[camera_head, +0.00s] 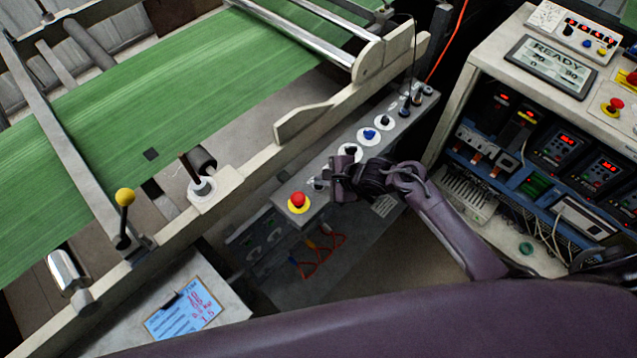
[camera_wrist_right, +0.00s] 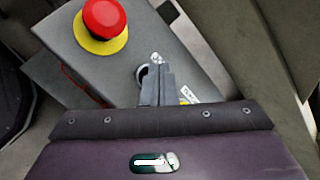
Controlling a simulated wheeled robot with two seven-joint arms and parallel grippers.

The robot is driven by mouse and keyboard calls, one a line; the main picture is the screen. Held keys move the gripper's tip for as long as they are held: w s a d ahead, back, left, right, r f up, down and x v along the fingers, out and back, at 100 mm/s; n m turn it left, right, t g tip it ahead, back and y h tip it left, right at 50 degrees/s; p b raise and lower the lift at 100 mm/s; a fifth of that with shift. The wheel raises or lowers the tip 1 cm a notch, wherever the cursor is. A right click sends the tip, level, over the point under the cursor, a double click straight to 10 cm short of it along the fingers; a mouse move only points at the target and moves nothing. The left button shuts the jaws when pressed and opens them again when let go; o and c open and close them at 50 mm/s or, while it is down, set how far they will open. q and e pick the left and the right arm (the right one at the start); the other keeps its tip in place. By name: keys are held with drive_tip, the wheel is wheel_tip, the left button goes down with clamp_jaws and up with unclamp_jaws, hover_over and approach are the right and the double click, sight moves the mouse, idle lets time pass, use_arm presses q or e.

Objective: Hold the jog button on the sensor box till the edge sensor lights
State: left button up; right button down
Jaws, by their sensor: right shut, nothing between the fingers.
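The grey box with a row of buttons (camera_head: 284,191) runs along the machine's side rail. A red mushroom button on a yellow disc (camera_head: 298,201) is at its near end and also shows in the wrist view (camera_wrist_right: 103,20). A blue button (camera_head: 369,135) and a black one (camera_head: 385,121) sit farther along; I cannot tell which button is the jog. My right gripper (camera_head: 335,181) is shut and empty, its fingertips (camera_wrist_right: 154,72) over the box beside a dark ringed control (camera_wrist_right: 142,76) that they partly hide. Contact is unclear. No lit edge sensor can be made out. My left gripper is out of view.
A green woven web (camera_head: 190,100) runs across the machine behind the rail. A yellow-knobbed lever (camera_head: 125,197) stands at left, with a clipboard (camera_head: 183,312) below. A control cabinet at right has a display reading READY (camera_head: 551,65) and red-lit meters (camera_head: 560,148).

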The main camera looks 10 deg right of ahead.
drive_tip(key=shift+f, duration=0.45)
idle(1.6)
drive_tip(key=shift+r, duration=0.1)
idle(2.8)
drive_tip(key=shift+r+p, duration=0.8)
drive_tip(key=shift+p, duration=0.45)
drive_tip(key=shift+r, duration=0.1)
wheel_tip(320, 180, up, 5)
drive_tip(key=p, duration=0.6)
drive_tip(key=shift+d, duration=0.1)
idle(0.7)
